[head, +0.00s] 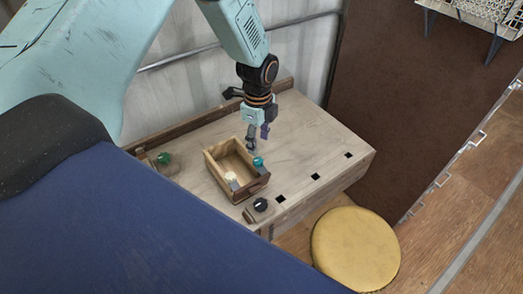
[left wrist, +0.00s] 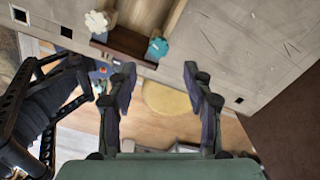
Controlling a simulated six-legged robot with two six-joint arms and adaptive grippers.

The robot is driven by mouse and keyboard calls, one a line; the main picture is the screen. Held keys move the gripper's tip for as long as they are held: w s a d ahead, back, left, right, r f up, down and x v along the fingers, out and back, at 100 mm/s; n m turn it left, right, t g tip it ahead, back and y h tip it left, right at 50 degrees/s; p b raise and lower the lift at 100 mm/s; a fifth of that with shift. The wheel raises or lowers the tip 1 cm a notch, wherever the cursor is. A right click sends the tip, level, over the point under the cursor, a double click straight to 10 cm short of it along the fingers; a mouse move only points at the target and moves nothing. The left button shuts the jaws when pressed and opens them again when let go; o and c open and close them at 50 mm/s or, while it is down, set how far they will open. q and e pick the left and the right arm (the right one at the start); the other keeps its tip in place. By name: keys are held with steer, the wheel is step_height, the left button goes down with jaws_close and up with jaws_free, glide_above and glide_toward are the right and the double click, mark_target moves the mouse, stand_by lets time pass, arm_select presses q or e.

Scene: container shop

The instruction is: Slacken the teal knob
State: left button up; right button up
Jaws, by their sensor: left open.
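The teal knob (head: 258,162) sits at the right front corner of a small open wooden box (head: 215,161) on the workbench. It also shows in the left wrist view (left wrist: 157,48), beyond the fingertips and roughly in line with the gap between them. My left gripper (head: 258,143) hangs from above, pointing down just over the teal knob. In the left wrist view its fingers (left wrist: 160,70) are apart, with nothing between them. I cannot tell whether a finger touches the knob. My right gripper does not show.
A cream knob (head: 230,177) is on the box's front left side. A green knob (head: 164,159) is at the bench's left, and a black knob (head: 261,205) near its front edge. The bench top (head: 315,140) right of the box is clear. A yellow stool (head: 355,248) stands in front.

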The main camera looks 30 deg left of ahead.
mark_target(258, 160)
arm_select(q)
steer(key=shift+w+f, duration=0.15)
steer(key=f, duration=0.4)
steer(key=s+f, duration=0.1)
steer(key=shift+a+f, duration=0.2)
steer(key=shift+f, duration=0.2)
steer(key=shift+w+d+f, duration=0.15)
steer(key=shift+f, duration=0.25)
steer(key=shift+w+d+f, duration=0.1)
steer(key=shift+w+f, duration=0.05)
steer(key=shift+f, duration=0.2)
steer(key=shift+s+a, duration=0.2)
steer(key=shift+c, duration=0.9)
steer(key=shift+w+d, duration=0.15)
steer(key=shift+w, duration=0.05)
steer(key=c, duration=0.6)
steer(key=shift+s, duration=0.1)
jaws_close()
